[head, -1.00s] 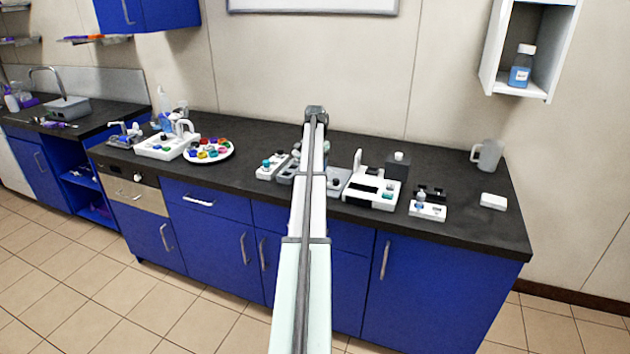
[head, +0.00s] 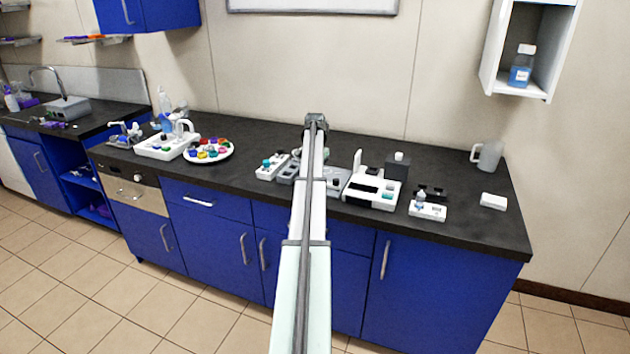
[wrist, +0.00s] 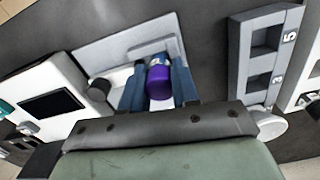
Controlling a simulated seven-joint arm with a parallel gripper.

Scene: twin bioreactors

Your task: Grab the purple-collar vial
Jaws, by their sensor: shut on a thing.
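The purple-collar vial (wrist: 159,82) shows in the wrist view as a purple cylinder with a paler part at its far end. My gripper (wrist: 158,88) has its two blue fingers on either side of it and is shut on it. A light grey plate-like device (wrist: 95,53) lies beyond and around the vial in that view. I cannot tell whether the vial touches it. In the head view my arm hides the gripper and the vial.
A grey rack with square slots (wrist: 237,70) is at the right in the wrist view. A white device with a dark screen (wrist: 70,80) is at the left. In the head view, a round tray of coloured caps (head: 228,155) and a clear jug (head: 487,156) stand on the dark counter (head: 260,203).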

